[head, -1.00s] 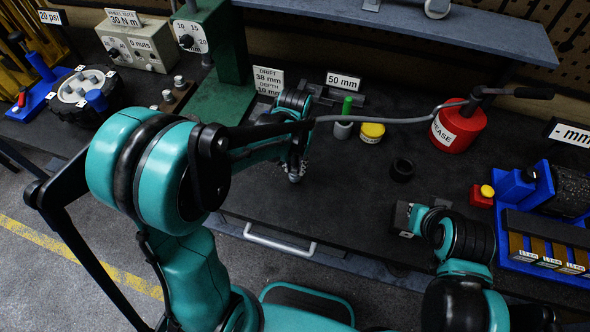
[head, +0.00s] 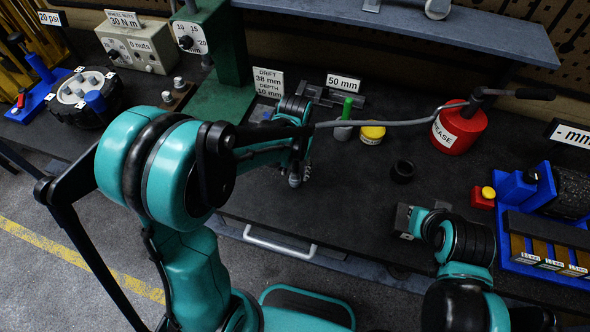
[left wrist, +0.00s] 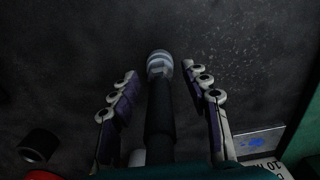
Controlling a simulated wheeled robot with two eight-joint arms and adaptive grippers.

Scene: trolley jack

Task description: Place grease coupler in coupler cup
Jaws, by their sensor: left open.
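My left gripper (left wrist: 158,88) is open in the left wrist view, its fingers apart on both sides of a dark rod with a silver tip (left wrist: 160,63), which looks like the grease coupler. Gaps show between rod and fingers. In the head view my left gripper (head: 296,172) is over the bench, partly hidden by my arm. A black round cup (head: 402,171), possibly the coupler cup, stands to its right and also shows in the left wrist view (left wrist: 40,145). My right gripper (head: 408,219) is near the front edge; its jaws are unclear.
A red grease can (head: 459,128) with a grey hose (head: 385,122) stands at the back right; the hose runs left towards my left arm. A yellow tin (head: 373,132) and a grey cup (head: 343,131) with a green item stand behind.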

